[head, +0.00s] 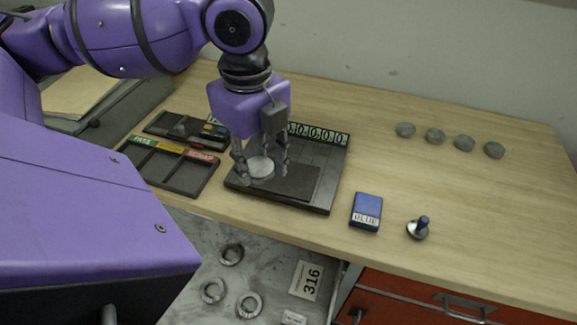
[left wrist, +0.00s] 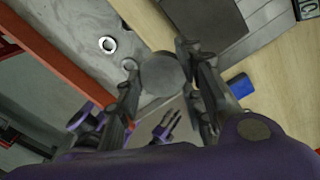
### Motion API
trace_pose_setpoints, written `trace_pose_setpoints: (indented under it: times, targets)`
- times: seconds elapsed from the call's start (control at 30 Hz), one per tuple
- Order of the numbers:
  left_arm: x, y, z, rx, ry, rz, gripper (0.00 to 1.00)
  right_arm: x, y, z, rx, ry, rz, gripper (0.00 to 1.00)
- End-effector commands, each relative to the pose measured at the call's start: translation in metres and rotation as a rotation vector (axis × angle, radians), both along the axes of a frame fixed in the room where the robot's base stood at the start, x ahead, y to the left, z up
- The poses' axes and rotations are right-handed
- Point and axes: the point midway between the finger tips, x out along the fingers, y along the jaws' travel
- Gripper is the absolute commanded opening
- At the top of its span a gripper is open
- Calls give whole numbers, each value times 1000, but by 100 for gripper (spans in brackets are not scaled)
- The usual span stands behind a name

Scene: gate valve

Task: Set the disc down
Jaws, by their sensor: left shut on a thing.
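My left gripper (head: 262,160) is shut on a round grey disc (head: 261,168). In the head view the disc overlaps the dark plate of a black fixture (head: 325,180) with a row of number dials along its back. The left wrist view shows the disc (left wrist: 160,73) flat between the fingertips (left wrist: 158,70), with the bench edge and open drawer behind it, so it appears raised. Any gap beneath it is not clear. A small purple and dark pronged part (left wrist: 166,127), perhaps my right gripper, shows low in the left wrist view; its jaws are too small to judge.
Several grey discs (head: 435,136) stand in a row at the back right. A blue block (head: 366,211) and a small knobbed piece (head: 419,228) are right of the fixture. A labelled black tray (head: 172,170) is on its left. An open drawer (head: 270,270) holding rings lies below.

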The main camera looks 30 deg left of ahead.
Motion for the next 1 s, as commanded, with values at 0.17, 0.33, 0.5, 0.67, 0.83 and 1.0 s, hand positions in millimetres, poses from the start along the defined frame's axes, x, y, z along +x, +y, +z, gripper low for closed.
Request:
trace_pose_setpoints:
  times: [0.17, 0.33, 0.5, 0.67, 0.83, 1.0]
  targets:
    - [46, 6, -22, -4, 0, 3, 0, -8, -4, -8, -6, 14, -7, 40]
    - [71, 9, -52, -2, 1, 1, 0, 1, -5, -8, -8, -3, -10, 40]
    - [84, 12, -66, -1, -5, 1, 0, 10, -4, -3, -5, -23, -16, 40]
    - [91, 13, -73, -1, -5, 1, 0, 7, -4, -5, -5, -19, -18, 40]
    - [93, 14, -99, 1, -1, 1, 0, 2, -7, -11, -9, -8, -19, 40]
    - [94, 13, -107, 0, -7, 0, 0, 0, -10, -12, -15, -6, -18, 40]
